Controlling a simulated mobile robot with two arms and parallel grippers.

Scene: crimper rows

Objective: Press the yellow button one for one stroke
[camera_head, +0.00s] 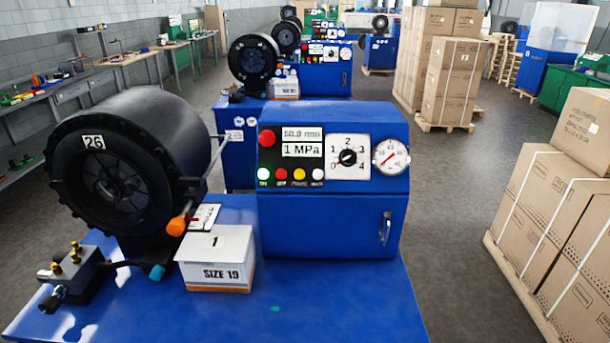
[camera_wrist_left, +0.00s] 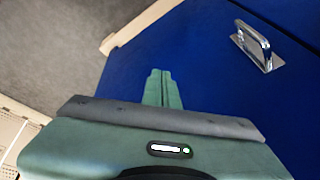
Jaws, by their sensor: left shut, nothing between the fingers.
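The yellow button (camera_head: 299,174) is on the front panel of the blue crimper control box (camera_head: 330,220). It sits in a row between a red button (camera_head: 281,174) and a white one (camera_head: 317,174); a further pale button (camera_head: 263,174) is at the row's left end. My left gripper (camera_wrist_left: 160,80) shows in the left wrist view, with its green fingers together and nothing between them. They point toward a blue surface, left of a chrome handle (camera_wrist_left: 255,46). The yellow button is not in the wrist view. Neither gripper shows in the head view.
A large red button (camera_head: 267,138), a dial (camera_head: 348,158) and a gauge (camera_head: 391,156) share the panel. The black crimper head (camera_head: 130,165) stands left, with a SIZE 19 box (camera_head: 216,260) in front. Stacked cartons (camera_head: 560,220) stand right, across open floor.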

